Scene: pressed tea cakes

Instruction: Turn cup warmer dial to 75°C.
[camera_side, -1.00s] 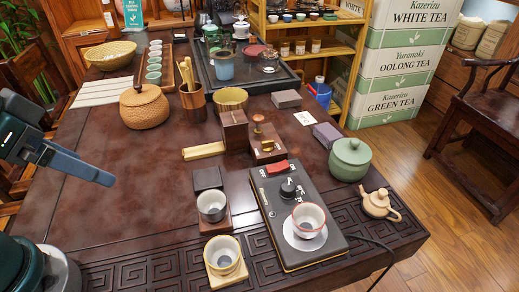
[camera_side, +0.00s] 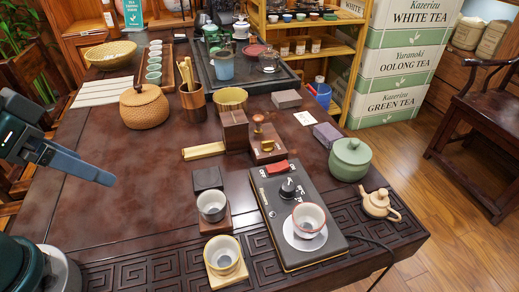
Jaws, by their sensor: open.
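The cup warmer (camera_side: 279,208) is a flat dark slab with a wooden edge at the table's front right. Its black dial (camera_side: 288,188) stands on the top face, with small white markings around it that are too small to read. A red switch (camera_side: 277,168) sits at its far end. A cup (camera_side: 308,217) with a reddish rim stands on the warmer's round white plate (camera_side: 293,241). My gripper (camera_side: 104,177) is at the left, open and empty, well apart from the dial. Only part of its fingers shows clearly.
Two cups, one grey-white (camera_side: 212,205) and one yellowish (camera_side: 222,252), stand left of the warmer. A green lidded jar (camera_side: 350,158) and a small teapot (camera_side: 379,203) stand right of it. Wooden boxes (camera_side: 235,130) stand behind. The table's left middle (camera_side: 120,200) is clear.

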